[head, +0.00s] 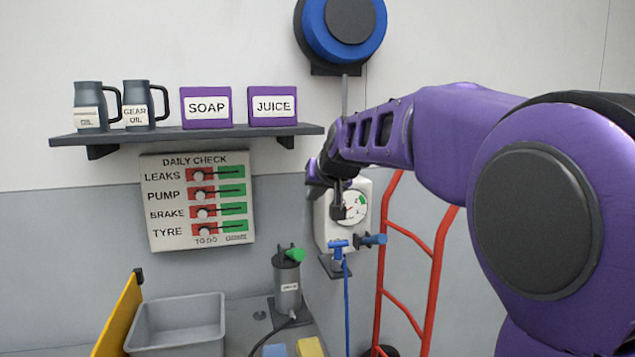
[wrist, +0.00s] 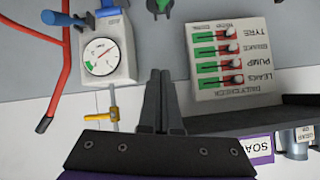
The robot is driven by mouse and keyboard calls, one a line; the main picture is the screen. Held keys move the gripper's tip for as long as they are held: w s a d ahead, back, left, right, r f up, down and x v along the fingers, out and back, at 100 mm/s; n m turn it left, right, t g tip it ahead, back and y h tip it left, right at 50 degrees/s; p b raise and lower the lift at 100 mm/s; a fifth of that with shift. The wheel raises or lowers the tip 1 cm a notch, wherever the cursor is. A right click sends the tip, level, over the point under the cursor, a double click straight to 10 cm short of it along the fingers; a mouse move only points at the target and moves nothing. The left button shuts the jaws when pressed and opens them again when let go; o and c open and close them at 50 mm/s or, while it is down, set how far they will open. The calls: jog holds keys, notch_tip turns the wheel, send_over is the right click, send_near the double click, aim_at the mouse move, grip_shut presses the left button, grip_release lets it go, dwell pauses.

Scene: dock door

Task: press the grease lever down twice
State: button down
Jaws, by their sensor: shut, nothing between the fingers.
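The grease pump (head: 288,288) is a grey canister with a small white label, standing on the grey bench in the head view. Its lever has a green grip (head: 296,255) at the top, pointing right. The green grip also shows at the top edge of the wrist view (wrist: 158,5), cut off there. My gripper (head: 338,212) is above and to the right of the lever in the head view, in front of the gauge box, and apart from the lever. In the wrist view its two dark fingers (wrist: 157,78) are together with nothing between them.
A white gauge box (head: 328,228) with blue valves is on the wall beside the pump. A red hand truck (head: 436,260) stands right. A grey bin (head: 178,312) is left. Above are a DAILY CHECK board (head: 198,161) and a shelf (head: 185,137) with jugs and boxes.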

notch_tip(320, 180, down, 5)
jog(key=w+g, duration=0.1)
jog(key=w, duration=0.1)
send_over(293, 253)
jog(key=w+d, duration=0.2)
jog(key=w, duration=0.1)
notch_tip(293, 253, down, 5)
notch_tip(293, 253, down, 3)
jog(key=shift+s+a+r+b, duration=0.1)
jog(key=shift+s+r+b, duration=0.05)
jog(key=shift+b, duration=0.3)
jog(key=shift+s+f, duration=0.25)
jog(key=shift+f, duration=0.2)
jog(key=shift+s+a+f, duration=0.1)
jog(key=shift+a+f, duration=0.05)
jog(key=shift+f, duration=0.1)
